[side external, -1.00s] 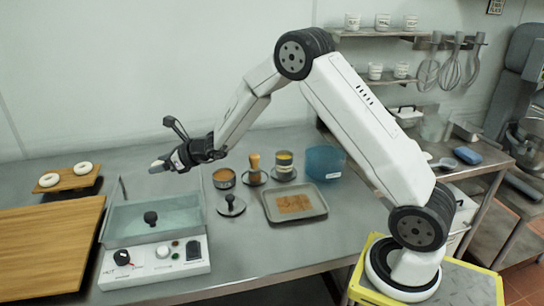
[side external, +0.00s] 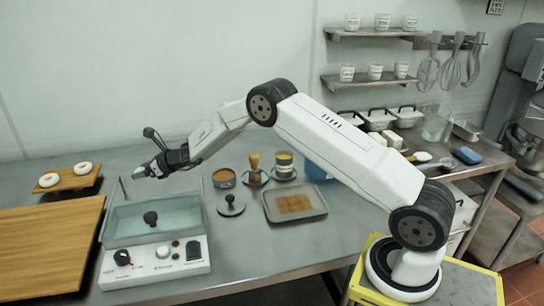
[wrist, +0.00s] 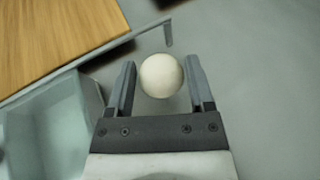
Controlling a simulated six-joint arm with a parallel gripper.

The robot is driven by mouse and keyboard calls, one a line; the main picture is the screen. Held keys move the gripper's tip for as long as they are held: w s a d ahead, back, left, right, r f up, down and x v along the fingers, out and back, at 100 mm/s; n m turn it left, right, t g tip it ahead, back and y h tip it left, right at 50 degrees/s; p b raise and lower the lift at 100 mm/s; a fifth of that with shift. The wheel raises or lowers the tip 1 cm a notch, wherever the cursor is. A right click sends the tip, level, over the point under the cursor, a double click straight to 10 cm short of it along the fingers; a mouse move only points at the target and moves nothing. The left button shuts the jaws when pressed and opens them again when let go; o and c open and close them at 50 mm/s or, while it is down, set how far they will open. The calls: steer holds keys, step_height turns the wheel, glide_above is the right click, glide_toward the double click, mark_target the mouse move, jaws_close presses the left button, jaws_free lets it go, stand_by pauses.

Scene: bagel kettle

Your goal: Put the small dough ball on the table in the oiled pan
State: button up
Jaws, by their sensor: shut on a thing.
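A small pale dough ball (wrist: 161,76) is between the two grey fingers of my gripper (wrist: 160,88) in the wrist view, and my gripper is shut on it. In the side view my gripper (side external: 143,172) is at the left, above the table (side external: 300,250) and behind the glass-sided kettle. A shallow grey metal pan (side external: 300,217) with a brown patch on its floor lies right of the kettle. I cannot tell whether the patch is oil.
The kettle (side external: 125,232) holds pale liquid and has a black knob inside. A wooden board (side external: 45,245) lies left; two rings (side external: 82,168) sit on a small board behind. A black-knobbed lid (side external: 231,206), tins and a brush stand between kettle and pan.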

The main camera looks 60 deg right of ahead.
mark_target(144, 193)
steer(key=shift+w+f, duration=1.45)
steer(key=shift+f, duration=0.2)
steer(key=shift+f, duration=0.1)
steer(key=shift+w+f, duration=0.3)
steer(key=shift+f, duration=1.5)
steer(key=shift+f, duration=0.15)
steer(key=o, duration=1.2)
steer(key=shift+s, duration=0.1)
